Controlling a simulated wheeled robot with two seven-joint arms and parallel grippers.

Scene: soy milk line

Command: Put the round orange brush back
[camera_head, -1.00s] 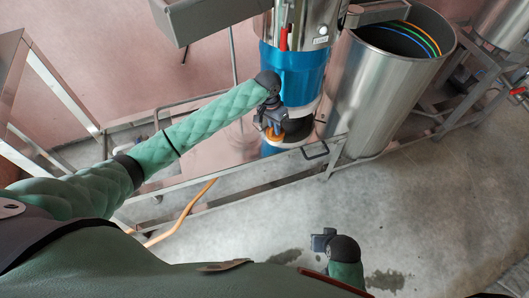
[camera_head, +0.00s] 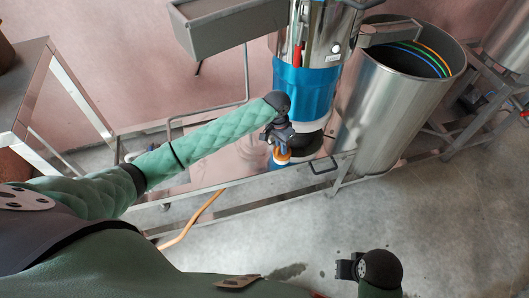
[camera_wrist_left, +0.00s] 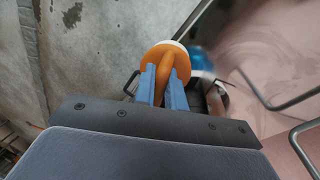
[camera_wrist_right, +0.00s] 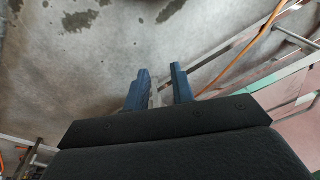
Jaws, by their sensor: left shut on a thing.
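The round orange brush (camera_wrist_left: 165,53) is held between the two blue fingers of my left gripper (camera_wrist_left: 164,85). Its orange round body and a white rim show in the left wrist view. In the head view the brush (camera_head: 283,156) shows as a small orange patch below my left gripper (camera_head: 280,140), in front of the blue-and-steel machine. My right gripper (camera_wrist_right: 159,85) has its fingers apart and empty above the concrete floor. It also shows low in the head view (camera_head: 345,269).
A steel machine with a blue band (camera_head: 305,90) stands behind the brush. A large steel drum (camera_head: 395,105) with coloured hoses is to its right. A steel frame rail (camera_head: 240,183) runs in front. A grey box (camera_head: 215,30) hangs above left. The floor (camera_head: 450,220) at right is clear.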

